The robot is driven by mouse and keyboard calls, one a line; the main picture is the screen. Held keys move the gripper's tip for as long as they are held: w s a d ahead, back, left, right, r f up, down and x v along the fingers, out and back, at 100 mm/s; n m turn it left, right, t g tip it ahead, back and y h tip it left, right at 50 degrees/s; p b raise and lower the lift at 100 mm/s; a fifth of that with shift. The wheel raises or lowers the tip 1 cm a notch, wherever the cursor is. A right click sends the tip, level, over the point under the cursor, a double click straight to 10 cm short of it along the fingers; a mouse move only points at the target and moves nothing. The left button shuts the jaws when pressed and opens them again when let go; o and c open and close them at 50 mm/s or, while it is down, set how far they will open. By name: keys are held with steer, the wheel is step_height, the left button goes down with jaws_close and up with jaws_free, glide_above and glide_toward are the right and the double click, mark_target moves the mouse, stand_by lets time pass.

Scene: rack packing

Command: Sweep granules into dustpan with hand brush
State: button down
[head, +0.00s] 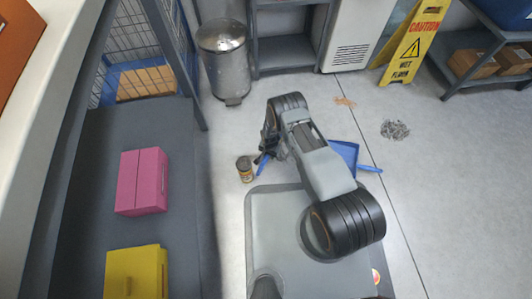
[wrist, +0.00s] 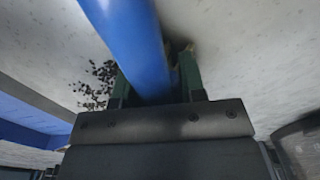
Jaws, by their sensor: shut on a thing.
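My gripper (head: 266,152) is low over the floor, left of my arm, shut on the blue handle of the hand brush (head: 262,166). In the wrist view the brush handle (wrist: 135,45) runs between the two dark green fingers; its bristles are not clearly seen. The blue dustpan (head: 345,151) lies on the floor right of my arm, partly hidden by it, its handle pointing right. A pile of grey granules (head: 395,129) lies on the floor beyond the dustpan. Dark granules (wrist: 97,85) show left of the fingers in the wrist view, with a blue surface (wrist: 30,120) at the left edge.
A brown patch (head: 345,102) lies on the floor farther back. A yellow wet-floor sign (head: 413,45), a metal bin (head: 224,60) and shelving stand behind.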

steer(key=s+d, duration=0.2)
steer(key=d, duration=0.4)
steer(key=s+d, duration=0.3)
steer(key=d, duration=0.3)
steer(key=s+d, duration=0.2)
steer(key=d, duration=0.4)
steer(key=shift+s+d+f, duration=0.15)
step_height(320, 180, up, 3)
steer(key=shift+f+p, duration=0.1)
steer(key=shift+p, duration=0.95)
steer(key=shift+w+a+r+p, duration=0.2)
steer(key=shift+r+p, duration=0.2)
steer(key=shift+r, duration=0.3)
steer(key=shift+w+a+r+p, duration=0.15)
steer(key=shift+r+p, duration=0.25)
steer(key=shift+r, duration=0.25)
